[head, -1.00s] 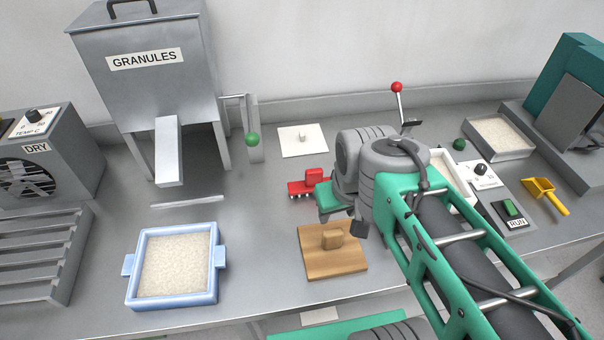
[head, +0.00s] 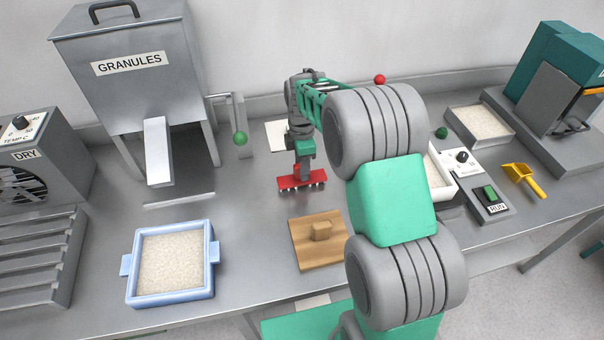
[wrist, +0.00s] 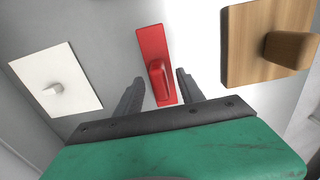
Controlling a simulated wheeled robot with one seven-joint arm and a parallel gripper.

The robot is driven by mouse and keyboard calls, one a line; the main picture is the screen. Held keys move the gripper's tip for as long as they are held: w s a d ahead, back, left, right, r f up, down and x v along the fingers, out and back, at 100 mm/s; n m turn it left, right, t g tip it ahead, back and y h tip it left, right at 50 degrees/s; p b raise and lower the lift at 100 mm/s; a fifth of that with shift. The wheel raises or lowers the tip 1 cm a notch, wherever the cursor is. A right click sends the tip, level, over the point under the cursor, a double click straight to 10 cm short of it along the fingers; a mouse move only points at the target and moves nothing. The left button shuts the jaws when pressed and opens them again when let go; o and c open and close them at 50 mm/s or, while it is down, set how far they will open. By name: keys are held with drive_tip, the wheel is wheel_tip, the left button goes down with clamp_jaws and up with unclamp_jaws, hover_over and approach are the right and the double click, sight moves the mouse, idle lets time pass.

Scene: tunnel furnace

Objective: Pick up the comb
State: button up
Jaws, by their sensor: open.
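The comb (head: 297,182) is red, with a flat bar, a row of pale teeth along its near edge and a raised block handle. It lies on the steel bench between the white board and the wooden board. In the wrist view the red comb (wrist: 152,60) lies between and beyond the two dark fingers. My gripper (head: 303,170) is directly over the comb's handle in the head view. In the wrist view my gripper (wrist: 158,88) is open, with one finger on each side of the handle and gaps visible. Whether the fingers reach down to the handle's height is hard to tell.
A wooden board (head: 318,252) with a knob lies nearer. A white board (head: 275,135) with a knob lies behind my arm. A blue tray of granules (head: 129,285) stands front left. A yellow scoop (head: 523,177) lies right.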

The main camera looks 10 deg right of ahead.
wheel_tip(320, 180, down, 2)
clamp_jaws()
idle(0.6)
